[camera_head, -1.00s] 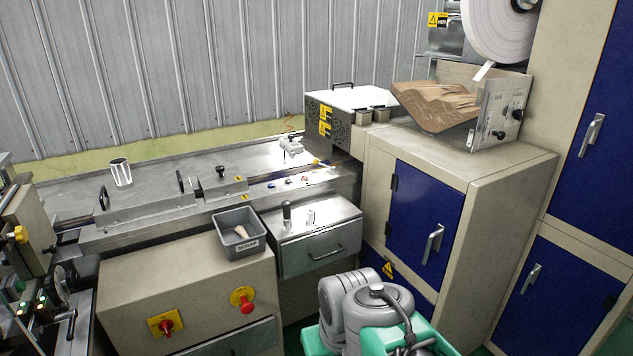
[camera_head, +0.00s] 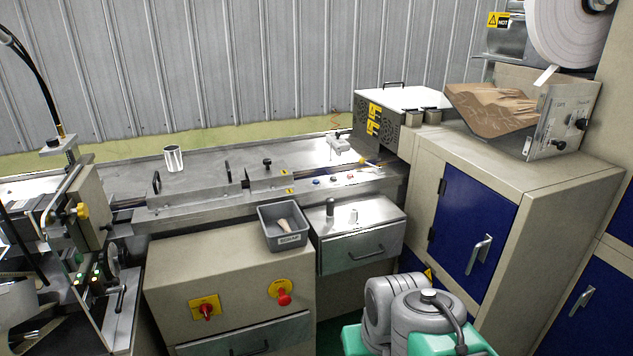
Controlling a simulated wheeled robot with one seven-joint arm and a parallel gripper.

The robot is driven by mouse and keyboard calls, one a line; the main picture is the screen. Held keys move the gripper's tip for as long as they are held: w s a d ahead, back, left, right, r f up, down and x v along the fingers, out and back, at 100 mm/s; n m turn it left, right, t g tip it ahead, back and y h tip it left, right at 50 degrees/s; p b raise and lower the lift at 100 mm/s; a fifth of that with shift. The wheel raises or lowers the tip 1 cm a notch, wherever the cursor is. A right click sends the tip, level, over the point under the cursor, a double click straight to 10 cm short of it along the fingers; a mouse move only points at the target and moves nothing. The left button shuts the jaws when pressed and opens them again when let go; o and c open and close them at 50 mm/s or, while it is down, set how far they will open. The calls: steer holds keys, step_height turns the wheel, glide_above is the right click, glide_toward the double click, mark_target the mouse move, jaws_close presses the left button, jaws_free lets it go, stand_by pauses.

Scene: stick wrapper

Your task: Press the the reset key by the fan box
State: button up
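The fan box (camera_head: 387,130), with a white top, yellow warning labels and dark fan grilles on its front, stands at the back, right of centre. My own grey and green arm links show at the bottom, right of centre. My gripper is not in view.
A grey scrap bin (camera_head: 283,228) stands on the beige cabinet (camera_head: 230,262), which has red knobs on its front. A metal drawer unit (camera_head: 360,250) with small posts is beside it. A tall beige cabinet with a blue door (camera_head: 475,225) stands right. A striped cup (camera_head: 174,158) stands on the bench.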

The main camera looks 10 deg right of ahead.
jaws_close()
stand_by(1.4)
